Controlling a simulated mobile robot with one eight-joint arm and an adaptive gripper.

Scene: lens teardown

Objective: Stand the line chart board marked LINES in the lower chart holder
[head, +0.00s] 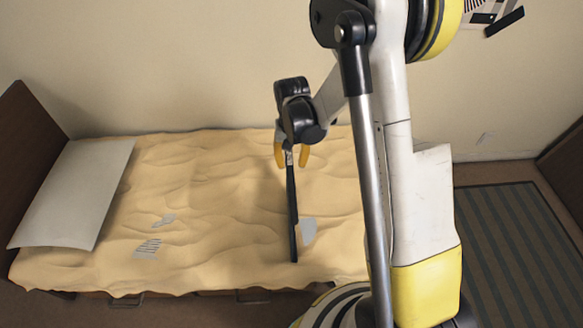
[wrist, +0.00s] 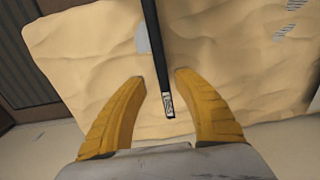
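My gripper (head: 291,158) is above the bed, its yellow fingers apart around the end of a long dark bar (head: 293,215). In the wrist view my gripper (wrist: 160,77) shows gaps on both sides of the bar (wrist: 153,40), so the fingers do not look closed on it. A small white label with dark marks sits on the bar's near end; I cannot read it. A small grey card with dark stripes (head: 148,249) lies on the bed. I cannot make out the word LINES on anything. A striped piece (head: 482,17) shows at the top right, cut off; I cannot identify a chart holder.
The bed has a rumpled sand-coloured cover (head: 220,190) and a pale pillow (head: 75,195) at its left. Other grey pieces (head: 308,232) lie on the cover. A dark striped mat (head: 510,240) is on the floor at right. A bare wall (head: 200,60) stands behind the bed.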

